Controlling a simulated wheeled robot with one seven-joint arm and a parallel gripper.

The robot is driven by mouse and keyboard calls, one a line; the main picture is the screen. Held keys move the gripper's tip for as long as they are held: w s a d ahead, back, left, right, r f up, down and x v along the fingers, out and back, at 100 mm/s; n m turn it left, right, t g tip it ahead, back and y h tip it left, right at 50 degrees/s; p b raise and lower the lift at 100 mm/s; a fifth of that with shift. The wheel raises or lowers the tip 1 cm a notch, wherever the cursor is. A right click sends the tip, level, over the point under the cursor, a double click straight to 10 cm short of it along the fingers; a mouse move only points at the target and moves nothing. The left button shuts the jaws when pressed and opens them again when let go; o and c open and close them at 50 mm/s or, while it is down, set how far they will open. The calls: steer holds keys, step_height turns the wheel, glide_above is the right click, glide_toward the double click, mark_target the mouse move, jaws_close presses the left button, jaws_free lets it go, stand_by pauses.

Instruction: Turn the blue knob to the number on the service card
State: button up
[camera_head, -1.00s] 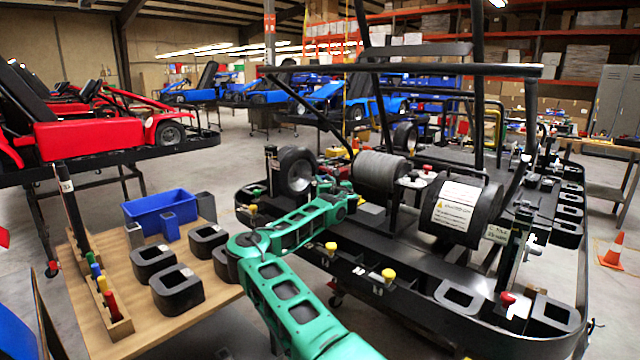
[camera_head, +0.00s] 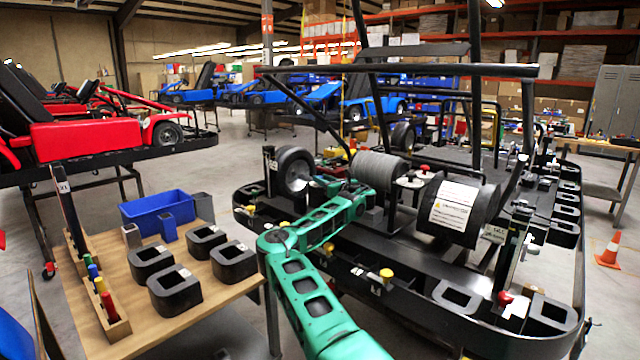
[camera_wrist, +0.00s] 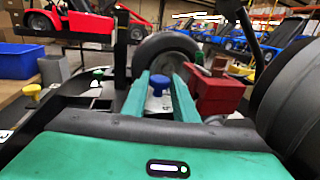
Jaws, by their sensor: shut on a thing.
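The blue knob (camera_wrist: 159,79) shows between the two green fingers of my gripper (camera_wrist: 160,86) in the wrist view. The fingers are shut on it. A pale plate (camera_wrist: 158,104) lies just below the knob, and its marks are too small to read. In the head view my gripper (camera_head: 326,181) is at the far left part of the black kart stand (camera_head: 400,290), beside an upright black wheel (camera_head: 294,170); the knob is hidden there. White printed sheets (camera_head: 452,206) are on a black drum. I cannot read them or tell whether one is the service card.
A yellow knob (camera_wrist: 32,89) is left of my gripper, and a red box (camera_wrist: 217,92) is close on the right. A wooden table (camera_head: 205,295) with a blue bin (camera_head: 157,211) and black blocks stands left of my arm. An orange cone (camera_head: 610,250) is at the right.

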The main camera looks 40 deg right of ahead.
steer(key=o, duration=1)
steer(key=shift+w+a, duration=0.1)
steer(key=shift+s, duration=0.55)
steer(key=s+a, duration=0.1)
steer(key=s, duration=0.8)
steer(key=shift+s+a, duration=0.2)
steer(key=shift+s, duration=0.1)
